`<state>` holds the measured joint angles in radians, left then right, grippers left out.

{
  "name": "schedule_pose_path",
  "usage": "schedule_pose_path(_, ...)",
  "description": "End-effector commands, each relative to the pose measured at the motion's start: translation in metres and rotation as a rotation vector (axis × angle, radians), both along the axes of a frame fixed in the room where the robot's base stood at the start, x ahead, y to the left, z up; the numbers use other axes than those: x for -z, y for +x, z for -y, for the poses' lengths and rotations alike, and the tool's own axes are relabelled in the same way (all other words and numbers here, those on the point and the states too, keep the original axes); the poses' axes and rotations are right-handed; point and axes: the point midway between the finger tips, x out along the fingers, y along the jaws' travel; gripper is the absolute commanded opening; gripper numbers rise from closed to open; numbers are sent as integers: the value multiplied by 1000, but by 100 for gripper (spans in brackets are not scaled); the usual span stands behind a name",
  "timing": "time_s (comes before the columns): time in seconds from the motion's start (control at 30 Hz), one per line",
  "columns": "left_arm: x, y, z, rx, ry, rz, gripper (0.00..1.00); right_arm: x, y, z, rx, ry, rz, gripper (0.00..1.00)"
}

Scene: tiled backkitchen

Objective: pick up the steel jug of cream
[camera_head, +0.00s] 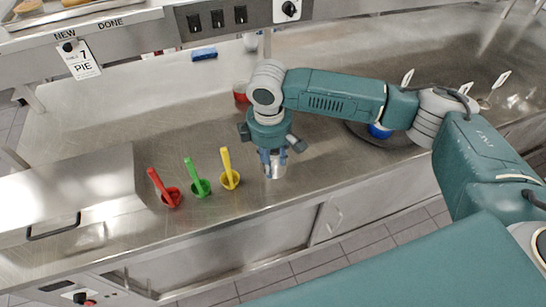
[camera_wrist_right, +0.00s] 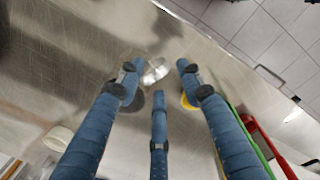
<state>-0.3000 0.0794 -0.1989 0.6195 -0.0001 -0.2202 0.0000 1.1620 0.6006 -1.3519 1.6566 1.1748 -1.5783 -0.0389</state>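The steel jug (camera_head: 277,171) stands on the steel counter, small and shiny, its upper part hidden behind my right gripper's fingers. My right gripper (camera_head: 273,157) points down right above it. In the right wrist view, the jug (camera_wrist_right: 155,71) shows between the spread fingertips of my right gripper (camera_wrist_right: 158,75). The three blue fingers are open, and I see no clear grip on the jug. What is inside the jug cannot be made out. My left gripper is not in view.
Yellow (camera_head: 230,178), green (camera_head: 200,187) and red (camera_head: 171,196) handled scoops stand left of the jug. A steel box (camera_head: 70,200) with a black handle is further left. A red cup (camera_head: 241,91) is behind my arm. A blue bowl (camera_head: 380,131) is to the right. The counter's front edge is close.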

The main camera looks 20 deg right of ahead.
Motion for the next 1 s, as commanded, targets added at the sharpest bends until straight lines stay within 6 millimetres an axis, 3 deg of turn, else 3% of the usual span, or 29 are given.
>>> schedule_pose_path(0.23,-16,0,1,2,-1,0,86,18,-1,-2,-1,-1,-2,37)
schedule_pose_path(0.33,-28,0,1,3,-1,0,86,33,-1,-3,-1,-2,-2,37)
schedule_pose_path(0.5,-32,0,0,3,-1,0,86,56,1,-3,1,0,0,37)
schedule_pose_path(0.77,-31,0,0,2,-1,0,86,60,1,-3,0,1,3,37)
schedule_pose_path(0.93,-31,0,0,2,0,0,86,60,1,-3,0,1,3,5)
schedule_pose_path(1.0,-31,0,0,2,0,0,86,60,2,-3,0,1,3,0)
